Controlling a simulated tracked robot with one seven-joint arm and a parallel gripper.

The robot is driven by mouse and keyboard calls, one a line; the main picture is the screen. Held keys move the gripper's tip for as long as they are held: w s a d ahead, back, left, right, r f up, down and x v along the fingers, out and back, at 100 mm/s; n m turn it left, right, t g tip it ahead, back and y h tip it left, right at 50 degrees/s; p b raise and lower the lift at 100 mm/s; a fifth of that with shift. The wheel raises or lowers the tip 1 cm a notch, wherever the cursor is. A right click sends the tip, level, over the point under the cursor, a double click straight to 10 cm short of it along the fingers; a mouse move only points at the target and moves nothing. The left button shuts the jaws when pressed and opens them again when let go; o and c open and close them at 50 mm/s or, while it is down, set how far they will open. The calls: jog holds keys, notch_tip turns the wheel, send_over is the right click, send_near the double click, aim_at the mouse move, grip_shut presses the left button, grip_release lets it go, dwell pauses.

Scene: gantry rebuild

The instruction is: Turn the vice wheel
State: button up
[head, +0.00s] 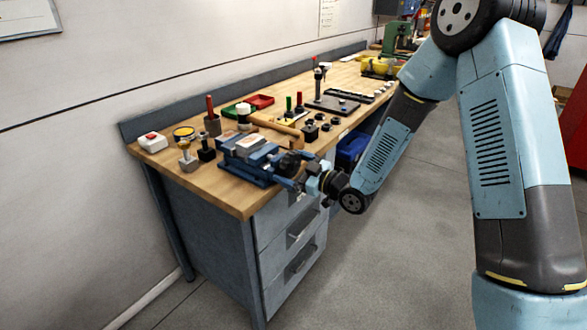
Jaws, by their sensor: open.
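The blue vice (240,166) stands on the near end of the wooden workbench, close to its front edge. A grey block-like part lies across its top. My gripper (286,163) is at the front right side of the vice, at the end of my light blue arm. It is open. Its dark fingers are small in this view, and I cannot tell whether they touch the vice. The vice wheel cannot be made out; the gripper and wrist cover that end of the vice.
The workbench (222,187) runs back to the right. Drawers (290,236) lie below the vice. The floor (390,250) in front is clear.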

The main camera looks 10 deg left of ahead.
jog(key=c, duration=0.7)
jog(key=shift+s+m, duration=0.1)
jog(key=shift+m, duration=0.5)
jog(key=o, duration=0.7)
jog(key=v, duration=1.3)
jog(key=shift+d, duration=0.3)
jog(key=shift+s+f, duration=0.15)
